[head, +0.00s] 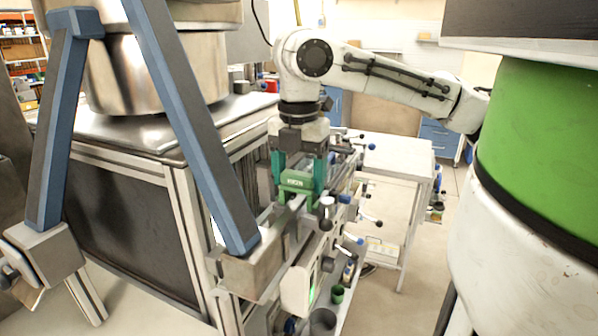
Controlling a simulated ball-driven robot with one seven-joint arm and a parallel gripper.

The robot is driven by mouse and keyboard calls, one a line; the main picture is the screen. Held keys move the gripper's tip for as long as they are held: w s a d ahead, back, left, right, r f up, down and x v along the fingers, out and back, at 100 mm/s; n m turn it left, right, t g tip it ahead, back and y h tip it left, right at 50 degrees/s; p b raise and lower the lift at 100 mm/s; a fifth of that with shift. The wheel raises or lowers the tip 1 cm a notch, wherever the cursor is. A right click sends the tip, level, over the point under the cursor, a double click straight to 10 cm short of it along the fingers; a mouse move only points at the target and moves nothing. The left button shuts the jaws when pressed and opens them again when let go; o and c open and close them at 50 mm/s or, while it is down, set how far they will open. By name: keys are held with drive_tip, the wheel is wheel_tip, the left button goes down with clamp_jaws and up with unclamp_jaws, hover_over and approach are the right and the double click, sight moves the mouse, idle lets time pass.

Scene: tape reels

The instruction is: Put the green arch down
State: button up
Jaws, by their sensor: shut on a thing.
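The green arch (297,181) is a small green piece with pale lettering on its front, in the middle of the head view. My gripper (298,172) points straight down with its two green-tinted fingers on either side of the arch, shut on it. The arch is directly above or at the narrow metal rail of the machine; I cannot tell whether it touches the metal. Its lower edge is partly hidden by the metal parts and knobs in front.
A blue-and-grey frame (187,120) stands close on the left, before a metal drum (128,75). Knobs and levers (326,207) crowd around the rail. A white table (388,157) stands behind to the right. A large green-and-white body fills the right edge.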

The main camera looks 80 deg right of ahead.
sight(299, 173)
drive_tip(key=o, duration=1.1)
wheel_tip(299, 173, up, 13)
drive_tip(key=shift+r+p, duration=0.1)
drive_tip(key=shift+p, duration=0.45)
